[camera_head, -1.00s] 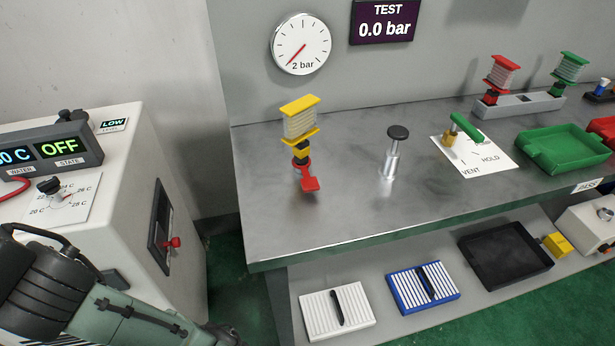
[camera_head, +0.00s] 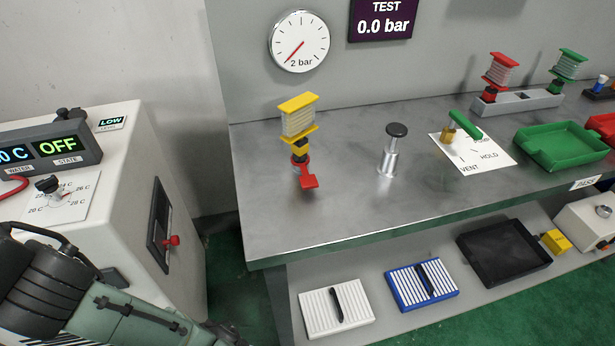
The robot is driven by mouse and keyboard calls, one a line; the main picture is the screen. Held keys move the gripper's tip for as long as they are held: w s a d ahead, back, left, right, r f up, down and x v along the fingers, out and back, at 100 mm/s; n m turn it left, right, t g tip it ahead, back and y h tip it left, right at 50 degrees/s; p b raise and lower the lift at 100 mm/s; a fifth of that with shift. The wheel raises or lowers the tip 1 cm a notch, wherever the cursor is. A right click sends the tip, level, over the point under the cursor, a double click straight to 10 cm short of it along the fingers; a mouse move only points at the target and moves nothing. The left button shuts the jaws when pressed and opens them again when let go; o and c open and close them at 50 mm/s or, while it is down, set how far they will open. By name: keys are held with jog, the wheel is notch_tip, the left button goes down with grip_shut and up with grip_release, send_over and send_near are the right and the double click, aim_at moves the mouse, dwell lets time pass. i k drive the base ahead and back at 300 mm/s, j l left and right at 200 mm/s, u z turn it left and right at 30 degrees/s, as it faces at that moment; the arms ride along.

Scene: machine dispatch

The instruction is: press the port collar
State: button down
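A part with yellow end plates and a pale ribbed body (camera_head: 299,118) stands upright on the left of the metal bench. Under it are a dark and yellow neck and a red piece with a flat tab (camera_head: 308,181) pointing to the front. No part is labelled as the port collar; I cannot tell whether it is this red piece or another fitting. A silver post with a black cap (camera_head: 389,152) stands upright to the right, apart from it. My arm reaches in from the lower left, away from the bench fittings. My gripper is out of view.
The bench (camera_head: 345,225) is clear in front. A gauge (camera_head: 299,42) reads near its low end; the display (camera_head: 383,20) shows 0.0 bar. A green-handled valve (camera_head: 463,128), green tray (camera_head: 560,148) and rack (camera_head: 518,102) stand right. A white machine (camera_head: 125,210) stands left.

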aim_at(308, 182)
jog(key=k+j+z, duration=0.4)
jog(key=k+j, duration=0.2)
jog(key=j+z, duration=0.15)
jog(key=j, duration=0.2)
jog(key=k+j+z, duration=0.1)
jog(key=j, duration=0.25)
jog(key=k+j+z, duration=0.15)
jog(key=j, duration=0.25)
jog(key=j+z, duration=0.25)
jog(key=j, duration=0.5)
jog(key=i+j, duration=0.25)
jog(key=i, duration=0.25)
